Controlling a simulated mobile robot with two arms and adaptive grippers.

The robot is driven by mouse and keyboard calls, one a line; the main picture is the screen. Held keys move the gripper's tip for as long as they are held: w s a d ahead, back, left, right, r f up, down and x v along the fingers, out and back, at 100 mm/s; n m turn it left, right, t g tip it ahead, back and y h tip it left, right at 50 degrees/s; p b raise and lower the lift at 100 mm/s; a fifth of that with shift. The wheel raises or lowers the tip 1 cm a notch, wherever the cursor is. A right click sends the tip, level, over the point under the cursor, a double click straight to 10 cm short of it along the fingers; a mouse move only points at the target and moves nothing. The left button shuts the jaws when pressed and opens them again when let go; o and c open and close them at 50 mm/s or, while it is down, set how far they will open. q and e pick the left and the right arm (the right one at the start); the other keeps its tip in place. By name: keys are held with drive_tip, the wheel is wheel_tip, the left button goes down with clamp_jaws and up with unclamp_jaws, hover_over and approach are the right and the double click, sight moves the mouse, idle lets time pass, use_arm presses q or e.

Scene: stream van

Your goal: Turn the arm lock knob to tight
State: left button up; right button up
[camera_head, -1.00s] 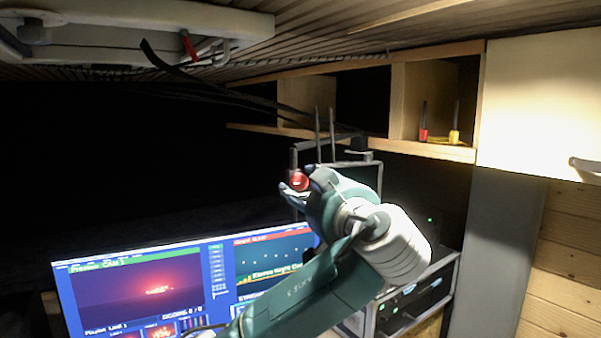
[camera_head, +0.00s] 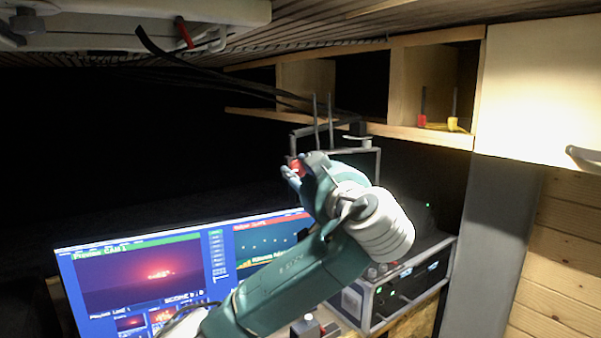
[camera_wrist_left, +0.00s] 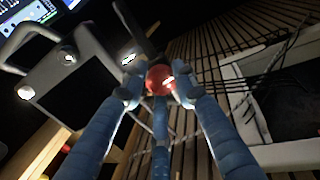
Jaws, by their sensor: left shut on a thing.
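The arm lock knob is a small red ball-like knob (camera_head: 296,165) near the middle of the head view, partly hidden by my fingers. It sits by a dark metal frame with upright rods (camera_head: 323,120). My left gripper (camera_head: 291,174) is shut on the knob. In the left wrist view, the red knob (camera_wrist_left: 160,80) lies between the blue fingertips of my left gripper (camera_wrist_left: 157,88). A dark bar runs up and left from behind it. I cannot read any tight mark or the knob's angle. My right gripper is in neither view.
A lit monitor (camera_head: 150,285) stands below left of my gripper, and an equipment rack (camera_head: 405,290) below right. A wooden shelf (camera_head: 400,131) with a red (camera_head: 422,121) and a yellow-handled tool (camera_head: 454,124) is above.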

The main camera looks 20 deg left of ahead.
use_arm(q)
drive_tip(key=shift+f, duration=0.25)
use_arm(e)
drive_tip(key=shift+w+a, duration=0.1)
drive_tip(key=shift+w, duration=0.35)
use_arm(q)
drive_tip(key=shift+f+b, duration=0.1)
drive_tip(key=shift+b, duration=0.2)
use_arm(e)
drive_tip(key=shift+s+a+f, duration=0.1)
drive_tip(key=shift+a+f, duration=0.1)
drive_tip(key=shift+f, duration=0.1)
